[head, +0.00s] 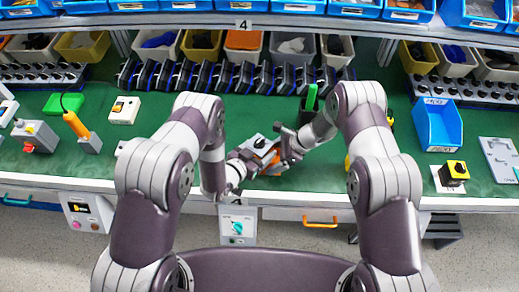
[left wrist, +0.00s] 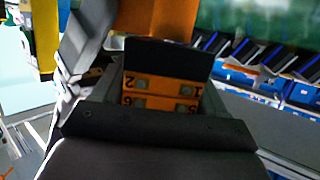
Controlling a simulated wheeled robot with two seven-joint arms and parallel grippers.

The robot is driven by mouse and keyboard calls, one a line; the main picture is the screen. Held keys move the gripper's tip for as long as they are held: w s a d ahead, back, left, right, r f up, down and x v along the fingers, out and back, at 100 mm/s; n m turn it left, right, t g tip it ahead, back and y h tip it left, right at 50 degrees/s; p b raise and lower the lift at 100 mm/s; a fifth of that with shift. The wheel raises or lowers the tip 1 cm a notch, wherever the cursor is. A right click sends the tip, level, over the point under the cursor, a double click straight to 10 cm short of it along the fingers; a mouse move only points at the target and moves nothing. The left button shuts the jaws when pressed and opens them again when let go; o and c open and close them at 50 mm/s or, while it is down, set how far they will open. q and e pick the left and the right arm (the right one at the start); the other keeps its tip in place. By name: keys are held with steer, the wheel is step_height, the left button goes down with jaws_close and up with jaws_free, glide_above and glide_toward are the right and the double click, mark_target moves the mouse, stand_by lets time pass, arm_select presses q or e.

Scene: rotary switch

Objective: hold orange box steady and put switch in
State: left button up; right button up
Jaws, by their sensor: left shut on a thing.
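The orange box (head: 267,157) is just above the front middle of the green bench in the head view, partly covered by both grippers. My left gripper (head: 256,155) is shut on it. In the left wrist view the box's orange face with numbers and grey terminals (left wrist: 160,86) shows between the dark fingers. My right gripper (head: 288,143) comes in from the right, close beside the box. Its fingertips are too small and overlapped to tell whether they are open or hold anything. I cannot make out the switch between the grippers.
Several dark parts (head: 215,78) stand in a row along the back, below bins. A blue tray (head: 437,125) and a yellow-and-black switch unit (head: 454,172) are at right. A green upright item (head: 311,97) stands behind my right gripper. Left of centre, the bench has some free room.

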arm_select(q)
steer(key=o, duration=1.3)
steer(key=shift+f, duration=0.15)
